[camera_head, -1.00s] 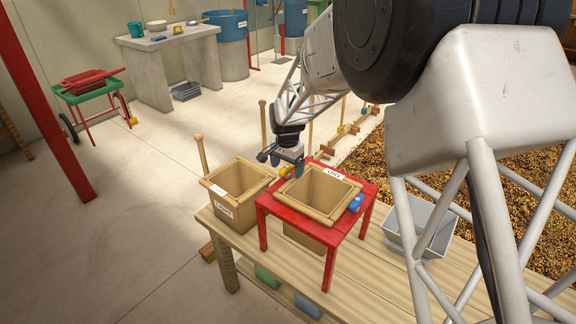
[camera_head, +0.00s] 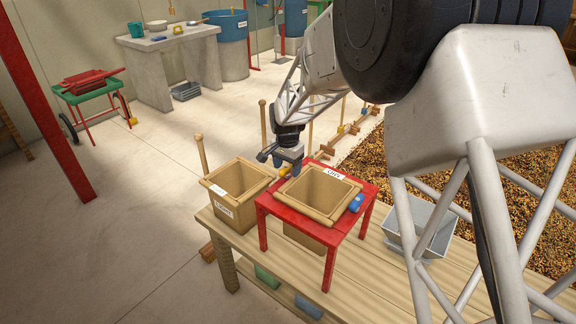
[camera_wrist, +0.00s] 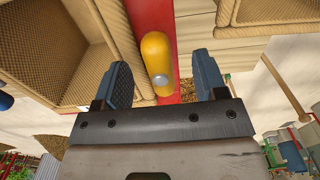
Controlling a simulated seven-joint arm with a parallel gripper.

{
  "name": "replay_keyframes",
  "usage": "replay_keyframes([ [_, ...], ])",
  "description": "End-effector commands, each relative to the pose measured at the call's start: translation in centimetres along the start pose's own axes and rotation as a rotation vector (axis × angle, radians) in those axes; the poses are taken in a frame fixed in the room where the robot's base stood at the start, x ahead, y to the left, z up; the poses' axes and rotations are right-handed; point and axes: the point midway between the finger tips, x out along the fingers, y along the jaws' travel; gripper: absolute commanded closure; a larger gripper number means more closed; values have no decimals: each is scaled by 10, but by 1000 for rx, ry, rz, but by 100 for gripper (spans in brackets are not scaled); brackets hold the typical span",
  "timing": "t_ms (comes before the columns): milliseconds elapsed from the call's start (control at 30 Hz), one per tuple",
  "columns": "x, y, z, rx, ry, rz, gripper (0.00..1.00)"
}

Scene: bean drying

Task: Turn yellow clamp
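The yellow clamp (camera_wrist: 156,55) is a rounded yellow knob with a grey round end, on the red frame (camera_wrist: 150,14). In the wrist view it lies between the two blue-grey fingers of my gripper (camera_wrist: 165,82). The fingers are apart, with a gap on each side of the clamp, and I see no contact. In the head view my gripper (camera_head: 287,163) is over the far left side of the red stand (camera_head: 284,222), and the yellow clamp (camera_head: 284,173) shows only as a small patch beside it, mostly hidden.
A wooden box (camera_head: 319,212) sits in the red stand, with a blue clamp (camera_head: 356,203) on its right side. Another wooden box labelled LIGHT (camera_head: 226,221) stands close on the left. A grey metal bin (camera_head: 440,240) is to the right on the wooden bench (camera_head: 345,292).

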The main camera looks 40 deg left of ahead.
Motion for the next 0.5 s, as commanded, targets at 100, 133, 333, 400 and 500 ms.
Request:
replay_keyframes([
  [100,0,0,0,0,0,0,16],
  [133,0,0,0,0,0,0,12],
  [333,0,0,0,0,0,0,0],
  [400,0,0,0,0,0,0,0],
  [500,-1,0,0,0,0,0,0],
])
